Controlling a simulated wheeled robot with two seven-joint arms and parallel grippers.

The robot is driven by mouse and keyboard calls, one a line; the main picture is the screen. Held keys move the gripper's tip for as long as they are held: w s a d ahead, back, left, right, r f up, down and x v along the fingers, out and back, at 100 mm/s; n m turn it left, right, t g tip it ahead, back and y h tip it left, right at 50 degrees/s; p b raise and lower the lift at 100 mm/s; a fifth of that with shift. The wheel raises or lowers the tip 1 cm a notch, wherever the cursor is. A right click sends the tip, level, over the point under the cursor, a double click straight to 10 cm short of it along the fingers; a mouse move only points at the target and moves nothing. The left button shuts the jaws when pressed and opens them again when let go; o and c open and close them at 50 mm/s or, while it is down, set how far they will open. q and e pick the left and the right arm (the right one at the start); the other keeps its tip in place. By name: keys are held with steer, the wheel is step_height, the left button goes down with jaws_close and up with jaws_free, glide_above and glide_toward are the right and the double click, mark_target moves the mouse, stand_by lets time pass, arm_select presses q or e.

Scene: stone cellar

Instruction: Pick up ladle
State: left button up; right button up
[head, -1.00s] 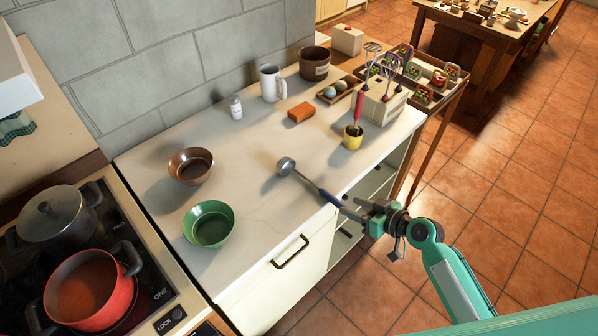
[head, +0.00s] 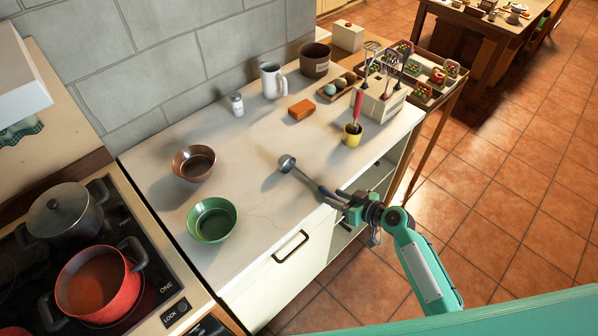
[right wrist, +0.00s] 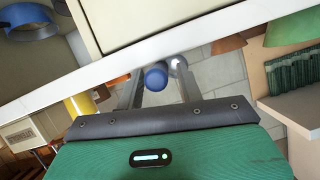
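The ladle (head: 288,164) lies on the pale counter (head: 255,205), its round metal bowl toward the counter's middle and its handle pointing to the front edge. My right gripper (head: 334,198) is at the handle end by that edge, partly covering the handle in the head view. In the right wrist view, the blue handle end (right wrist: 155,77) shows between the two fingers of my right gripper (right wrist: 161,90), which stand apart with gaps beside it. The gripper is open around the handle. My left gripper is not in view.
A green bowl (head: 212,220) and a brown bowl (head: 194,163) stand left of the ladle. A drawer handle (head: 291,247) sticks out below the counter edge. Pots stand on the stove (head: 167,290) at left.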

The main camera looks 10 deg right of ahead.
jaws_close()
steer(key=shift+r, duration=0.1)
